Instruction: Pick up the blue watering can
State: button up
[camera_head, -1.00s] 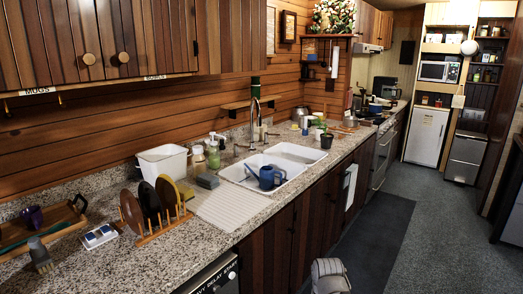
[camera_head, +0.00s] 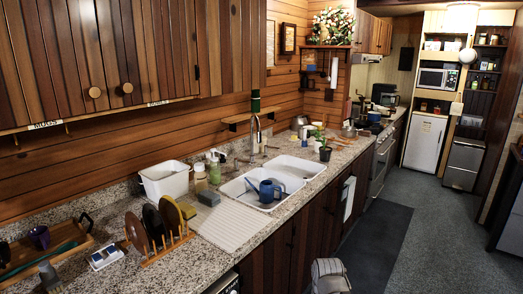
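The blue watering can (camera_head: 268,193) sits in the near basin of the white double sink (camera_head: 237,187), with its spout pointing up to the left. Its lower part is partly hidden by the sink rim. A pale grey rounded part of my arm shows at the bottom middle, in front of the counter and well short of the can. My gripper is not in view, so its opening cannot be seen.
The faucet (camera_head: 258,135) rises behind the sink, and a potted plant (camera_head: 325,150) stands beyond it. A drainboard (camera_head: 229,226), a white tub (camera_head: 165,180) and a plate rack (camera_head: 168,248) lie left of it. The floor (camera_head: 430,240) at right is clear.

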aim_at(266, 193)
jog(key=z, duration=0.4)
jog(key=i, duration=1.05)
jog(key=z, duration=0.45)
jog(key=i, duration=0.55)
jog(key=u, duration=0.35)
